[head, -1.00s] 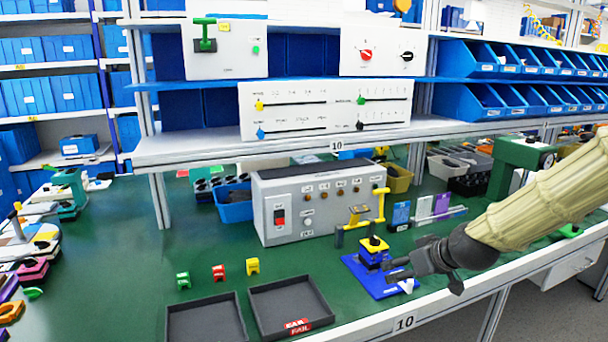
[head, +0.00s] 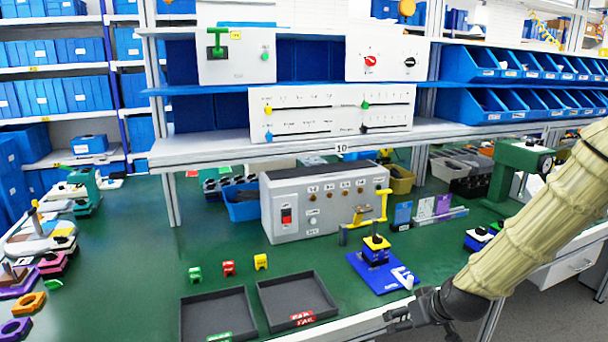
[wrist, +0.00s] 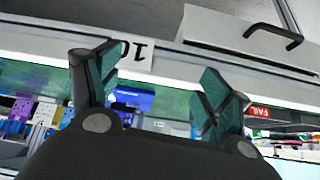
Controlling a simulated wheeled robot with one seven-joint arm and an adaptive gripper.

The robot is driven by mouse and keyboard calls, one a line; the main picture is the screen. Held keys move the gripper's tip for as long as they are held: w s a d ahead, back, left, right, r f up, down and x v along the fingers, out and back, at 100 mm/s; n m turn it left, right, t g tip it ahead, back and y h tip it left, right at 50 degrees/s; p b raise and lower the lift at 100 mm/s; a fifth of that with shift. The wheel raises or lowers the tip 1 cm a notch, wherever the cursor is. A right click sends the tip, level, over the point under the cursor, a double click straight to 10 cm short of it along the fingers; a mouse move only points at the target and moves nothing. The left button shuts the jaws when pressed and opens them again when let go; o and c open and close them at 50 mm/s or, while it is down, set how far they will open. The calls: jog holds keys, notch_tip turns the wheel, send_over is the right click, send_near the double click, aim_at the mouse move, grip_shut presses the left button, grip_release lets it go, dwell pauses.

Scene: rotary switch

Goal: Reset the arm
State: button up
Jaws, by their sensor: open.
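My gripper (head: 392,322) is low at the front edge of the green workbench, in front of the blue fixture. In the wrist view my gripper (wrist: 155,85) shows two spread fingers with teal pads and nothing between them. The rotary switch panel (head: 385,58) is a white box on the upper shelf with a red knob (head: 370,61) and a black knob (head: 409,62). It stands far behind and above my gripper, which does not touch it.
A blue fixture (head: 373,280) stands on the bench behind my gripper. Two dark trays (head: 247,335) (head: 325,311) lie to the left. A grey control box (head: 290,240) stands at the back. Several small coloured blocks sit behind the trays.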

jog(key=s+f+m+g+p, duration=0.1)
jog(key=s+f+g+p, duration=0.1)
jog(key=s+f, duration=0.7)
jog(key=s+f+g+p, duration=0.1)
jog(key=s+f, duration=0.4)
jog(key=s, duration=0.4)
jog(key=s+a+f+m+g+h+p, duration=0.1)
jog(key=s+f+g+p, duration=0.1)
jog(key=s+f, duration=0.4)
jog(key=s+a+f+m+g+h+p, duration=0.1)
jog(key=s+f, duration=0.4)
jog(key=s, duration=0.7)
jog(key=shift+s+a+f+g+p, duration=0.15)
jog(key=shift+s+a+g+p, duration=0.15)
jog(key=shift+g+p, duration=0.15)
